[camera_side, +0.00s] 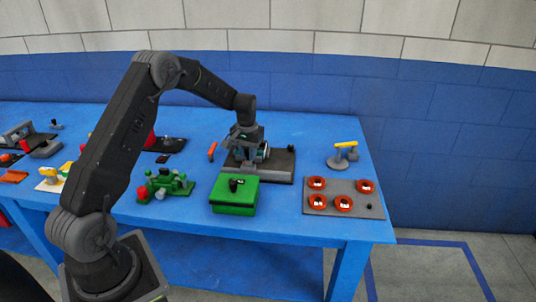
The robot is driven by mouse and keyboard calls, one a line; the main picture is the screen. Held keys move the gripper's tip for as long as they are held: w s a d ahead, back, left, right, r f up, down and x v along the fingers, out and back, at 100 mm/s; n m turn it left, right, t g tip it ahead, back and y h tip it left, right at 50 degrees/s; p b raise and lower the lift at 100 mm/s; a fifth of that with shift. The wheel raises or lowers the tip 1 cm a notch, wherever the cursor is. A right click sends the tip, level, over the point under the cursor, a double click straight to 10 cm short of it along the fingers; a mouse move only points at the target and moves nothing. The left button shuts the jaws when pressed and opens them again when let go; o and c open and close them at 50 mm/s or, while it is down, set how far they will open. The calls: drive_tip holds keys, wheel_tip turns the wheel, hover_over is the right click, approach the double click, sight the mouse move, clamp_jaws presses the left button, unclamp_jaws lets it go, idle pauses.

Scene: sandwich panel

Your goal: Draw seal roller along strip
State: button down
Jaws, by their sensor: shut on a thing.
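My gripper (248,152) is over the left half of a dark panel (280,162) on the blue table. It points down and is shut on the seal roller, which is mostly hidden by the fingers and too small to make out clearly. I cannot tell whether the roller touches the strip. A small dark knob (291,149) stands at the panel's back right.
A green box (234,196) with a black knob stands just in front of the panel. A grey board (345,207) with several red cups is at the right, with a yellow-topped stand (342,155) behind it. Green (166,187) and red parts crowd the left.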

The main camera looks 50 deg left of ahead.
drive_tip(key=s+a, duration=0.5)
drive_tip(key=shift+a+r, duration=0.1)
drive_tip(key=shift+a, duration=0.05)
drive_tip(key=c, duration=1)
unclamp_jaws()
drive_tip(key=shift+o, duration=0.3)
drive_tip(key=shift+r, duration=0.15)
wheel_tip(320, 180, up, 14)
drive_tip(key=shift+f, duration=0.25)
